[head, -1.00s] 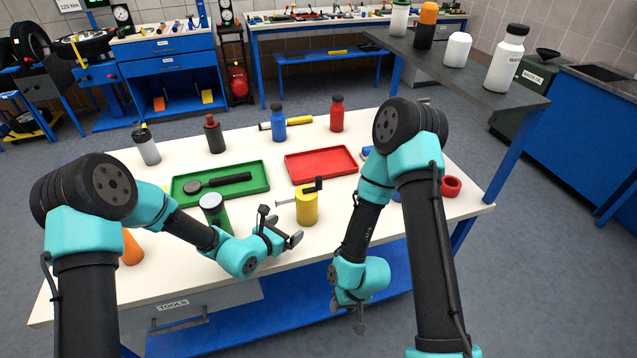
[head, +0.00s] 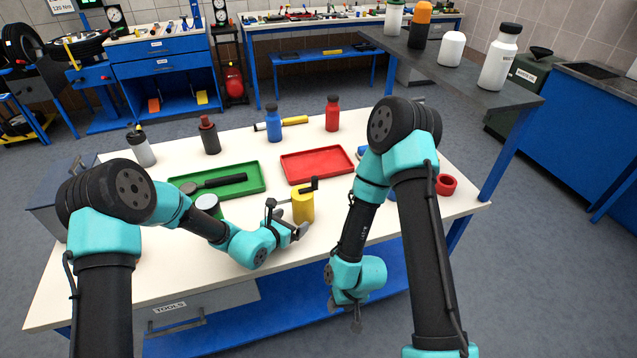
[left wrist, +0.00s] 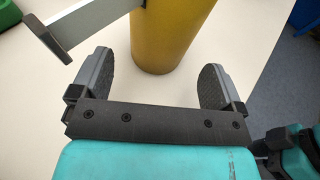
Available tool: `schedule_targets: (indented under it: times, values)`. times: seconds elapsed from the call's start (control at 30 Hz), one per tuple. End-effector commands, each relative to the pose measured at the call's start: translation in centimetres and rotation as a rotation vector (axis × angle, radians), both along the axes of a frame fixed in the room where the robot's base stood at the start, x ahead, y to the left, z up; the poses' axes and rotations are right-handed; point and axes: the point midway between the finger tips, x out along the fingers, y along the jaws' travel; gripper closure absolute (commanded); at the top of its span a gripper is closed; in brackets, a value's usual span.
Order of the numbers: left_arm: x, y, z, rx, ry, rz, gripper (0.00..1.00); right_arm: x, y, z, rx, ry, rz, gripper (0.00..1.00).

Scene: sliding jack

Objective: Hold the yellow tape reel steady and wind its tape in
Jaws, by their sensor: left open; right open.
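The yellow tape reel (head: 303,207) stands upright on the white table, with a black crank (head: 311,185) on top. A short length of grey tape with a dark end piece (head: 271,203) sticks out to its left. My left gripper (head: 296,226) is open at the near side of the reel. In the left wrist view the reel's yellow body (left wrist: 165,35) stands just ahead of and between the open fingers (left wrist: 158,80), and the tape (left wrist: 85,15) passes above the left finger. My right gripper (head: 343,312) is empty, past the table's front edge and away from the reel.
A green tray (head: 250,175) holding a dark tool and a red tray (head: 318,155) lie behind the reel. A green can with a pale top (head: 208,203) stands left, partly behind my left arm. Bottles stand at the back. A red ring (head: 446,185) lies at the right.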

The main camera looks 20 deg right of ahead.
Motion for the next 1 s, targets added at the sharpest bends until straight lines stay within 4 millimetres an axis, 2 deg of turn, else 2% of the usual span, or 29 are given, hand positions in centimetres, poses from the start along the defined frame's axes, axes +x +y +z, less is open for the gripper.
schedule_targets:
  times: [0.3,0.5,0.87,1.0]
  values:
    - [2.0,-3.0,-1.1,0.000,-0.001,-0.001,0.06,0.0,0.0,0.0,0.000,0.000,0.000,0.57]
    - [2.8,-4.2,-1.6,0.000,-0.001,-0.001,0.06,0.0,0.0,0.0,0.000,0.000,0.000,0.57]
    - [3.1,-4.5,-1.7,0.000,0.000,0.000,0.06,0.0,0.0,0.0,0.000,0.000,0.000,0.57]
    - [3.1,-4.5,-1.7,0.000,0.000,0.000,0.17,0.0,0.0,0.0,0.000,0.000,0.000,0.57]
